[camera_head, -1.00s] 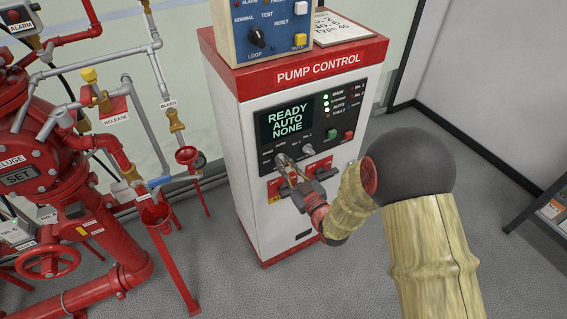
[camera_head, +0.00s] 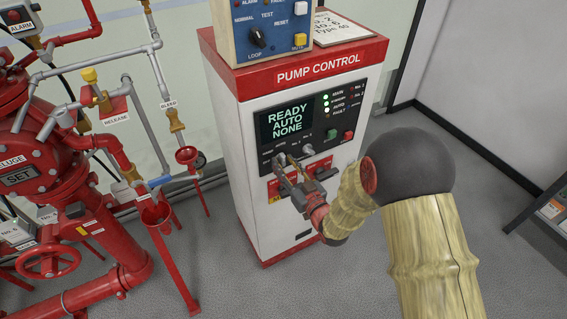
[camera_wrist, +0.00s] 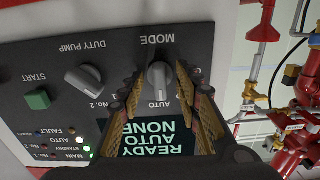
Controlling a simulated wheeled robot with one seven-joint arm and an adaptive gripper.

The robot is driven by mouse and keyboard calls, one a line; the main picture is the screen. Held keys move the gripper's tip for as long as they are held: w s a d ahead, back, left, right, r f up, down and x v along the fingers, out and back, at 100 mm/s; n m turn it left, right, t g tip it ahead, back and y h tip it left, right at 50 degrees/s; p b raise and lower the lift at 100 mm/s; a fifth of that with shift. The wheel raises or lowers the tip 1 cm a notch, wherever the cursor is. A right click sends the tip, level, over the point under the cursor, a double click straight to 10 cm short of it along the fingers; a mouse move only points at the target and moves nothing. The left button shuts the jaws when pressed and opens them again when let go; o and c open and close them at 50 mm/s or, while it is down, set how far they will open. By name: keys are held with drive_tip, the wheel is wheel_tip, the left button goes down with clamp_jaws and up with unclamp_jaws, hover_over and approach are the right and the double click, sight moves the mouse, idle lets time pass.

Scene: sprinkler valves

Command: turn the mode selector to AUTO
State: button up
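The pump control cabinet (camera_head: 252,125) is white and red. Its screen (camera_head: 287,120) reads READY AUTO NONE, and it shows upside down in the wrist view (camera_wrist: 155,138). The grey mode selector (camera_wrist: 158,80) lies between my fingertips in the wrist view, with its narrow end toward the AUTO label (camera_wrist: 153,105). My gripper (camera_wrist: 161,82) is open, with a finger on each side of the selector and gaps visible beside it. In the head view my gripper (camera_head: 286,164) is at the lower panel and partly hides the selector.
The duty pump knob (camera_wrist: 84,81) and green start button (camera_wrist: 38,99) sit beside the selector. An upper blue panel (camera_head: 270,32) stands on the cabinet. Red deluge piping (camera_head: 75,215) is at the left.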

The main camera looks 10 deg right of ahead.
drive_tip(key=v, duration=0.6)
idle(0.6)
idle(0.3)
